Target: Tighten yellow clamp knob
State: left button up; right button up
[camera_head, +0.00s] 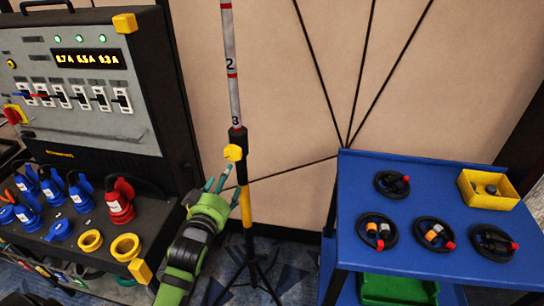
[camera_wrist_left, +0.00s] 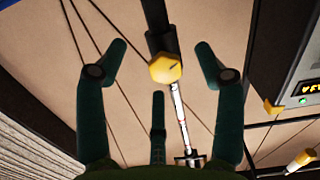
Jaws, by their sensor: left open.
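The yellow clamp knob (camera_head: 233,153) sits on the black clamp of an upright pole (camera_head: 231,75), a white-and-red marked rod above a black and yellow lower section. In the left wrist view the knob (camera_wrist_left: 165,68) shows between the spread fingers, with its pointer mark visible. My left gripper (camera_head: 222,186), green with teal fingers, is just below and slightly left of the knob in the head view. In the left wrist view the gripper (camera_wrist_left: 158,75) is open, and nothing is held. Contact with the knob is not seen. My right gripper is not in view.
A power distribution box (camera_head: 85,85) with switches stands left, above several blue and red connectors. A blue table (camera_head: 400,262) with coiled cables and a yellow tray (camera_head: 487,203) stands right. The pole's black tripod (camera_head: 255,272) is on the carpet. The wall behind is beige.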

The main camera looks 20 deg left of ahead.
aim_at(232, 155)
pick_arm(q)
jog(key=shift+t, duration=0.5)
jog(key=r, duration=0.2)
jog(key=w+r, duration=0.1)
jog(key=r, duration=0.1)
jog(key=shift+w+d+r, duration=0.1)
jog(key=p+x, duration=0.1)
jog(key=x, duration=0.4)
jog(key=shift+w+a, duration=0.2)
jog(key=shift+w, duration=0.2)
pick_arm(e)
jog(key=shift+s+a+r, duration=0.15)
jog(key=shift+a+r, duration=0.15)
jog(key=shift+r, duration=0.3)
pick_arm(q)
jog(key=c, duration=1.2)
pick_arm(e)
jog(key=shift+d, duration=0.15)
